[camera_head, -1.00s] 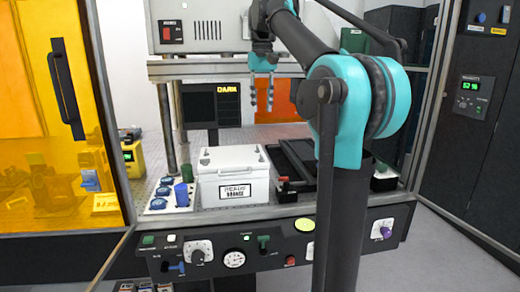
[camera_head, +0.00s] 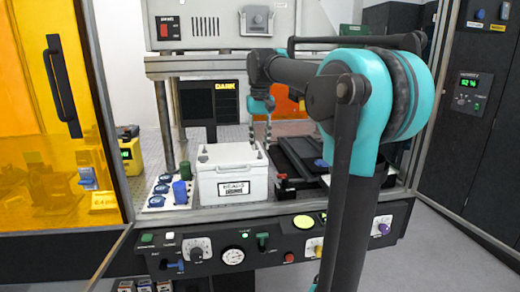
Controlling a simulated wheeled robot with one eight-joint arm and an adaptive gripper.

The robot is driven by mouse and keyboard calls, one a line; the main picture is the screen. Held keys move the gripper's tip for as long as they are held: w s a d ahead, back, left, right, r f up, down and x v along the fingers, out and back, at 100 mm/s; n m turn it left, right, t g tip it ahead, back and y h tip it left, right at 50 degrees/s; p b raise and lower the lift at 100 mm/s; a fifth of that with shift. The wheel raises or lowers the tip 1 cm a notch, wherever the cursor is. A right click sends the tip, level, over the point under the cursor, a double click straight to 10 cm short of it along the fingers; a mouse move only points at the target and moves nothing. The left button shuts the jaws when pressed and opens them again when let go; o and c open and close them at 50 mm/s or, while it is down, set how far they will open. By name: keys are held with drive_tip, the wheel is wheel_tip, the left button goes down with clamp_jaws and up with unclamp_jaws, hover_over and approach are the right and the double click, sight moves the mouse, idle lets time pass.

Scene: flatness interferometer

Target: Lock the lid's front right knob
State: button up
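The white box with its lid (camera_head: 228,154) stands on the perforated table, with a printed label (camera_head: 234,188) on its front. Small dark knobs sit near the lid's corners. The front right knob (camera_head: 261,155) is tiny, close to the fingertips and hard to make out. My gripper (camera_head: 260,145) hangs from above at the lid's right end, fingers pointing down and apart. Its fingertips are at or just behind the lid's right edge. I cannot tell whether they touch a knob. Nothing is visible held between them.
A tray with blue-topped parts (camera_head: 157,201) and a blue cup (camera_head: 180,192) stand left of the box. A black rail assembly (camera_head: 298,157) and a red-handled part (camera_head: 284,183) lie to its right. A control panel (camera_head: 270,242) runs below the front edge. A post (camera_head: 165,125) rises behind left.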

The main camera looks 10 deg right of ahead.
sight(260, 155)
drive_tip(key=shift+f, duration=1.3)
drive_tip(key=shift+c, duration=0.3)
clamp_jaws()
